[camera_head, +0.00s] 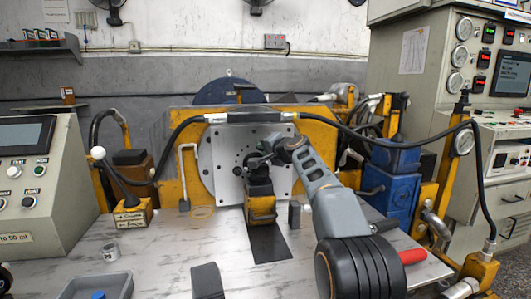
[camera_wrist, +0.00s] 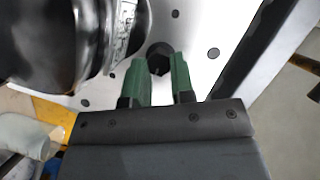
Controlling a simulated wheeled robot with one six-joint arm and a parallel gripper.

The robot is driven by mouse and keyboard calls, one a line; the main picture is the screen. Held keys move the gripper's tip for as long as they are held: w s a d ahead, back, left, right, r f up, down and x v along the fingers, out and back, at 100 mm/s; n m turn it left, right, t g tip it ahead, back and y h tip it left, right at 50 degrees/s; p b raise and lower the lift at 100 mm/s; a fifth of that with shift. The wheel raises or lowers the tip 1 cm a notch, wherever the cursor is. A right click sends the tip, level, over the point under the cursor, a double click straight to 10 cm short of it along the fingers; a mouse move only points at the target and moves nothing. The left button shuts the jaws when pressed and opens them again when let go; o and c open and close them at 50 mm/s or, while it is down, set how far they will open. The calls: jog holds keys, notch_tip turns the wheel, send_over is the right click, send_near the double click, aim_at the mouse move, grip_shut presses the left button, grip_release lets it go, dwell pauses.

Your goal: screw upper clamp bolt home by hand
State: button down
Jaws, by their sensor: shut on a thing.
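The upper clamp bolt (camera_wrist: 158,56) shows in the wrist view as a dark round head against the pale steel plate (camera_wrist: 205,35). My gripper (camera_wrist: 160,76) has green fingers, one on each side of the bolt, shut on it. The dark, shiny hydraulic motor (camera_wrist: 60,40) is close to the left of the fingers. In the head view, my gripper (camera_head: 270,152) is at the plate (camera_head: 228,180), just above the dark motor (camera_head: 258,182) on its yellow support. The bolt is too small and too covered there to make out, and its seating depth cannot be told.
A blue box-like unit (camera_head: 395,170) stands right of my arm. A lever with a white knob (camera_head: 98,153) stands on the left. A grey tray (camera_head: 95,287), a small cup (camera_head: 110,252) and a dark block (camera_head: 207,282) are on the bench. Black hoses arch across both sides.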

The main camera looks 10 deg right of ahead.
jog(key=shift+f, duration=0.1)
dwell(0.3)
jog(key=c, duration=1.2)
grip_release()
jog(key=shift+c, duration=0.2)
jog(key=shift+s, duration=0.1)
jog(key=b+v, duration=0.1)
jog(key=v, duration=1.2)
jog(key=shift+s+d, duration=0.25)
jog(key=shift+s, duration=0.05)
jog(key=shift+o, duration=0.3)
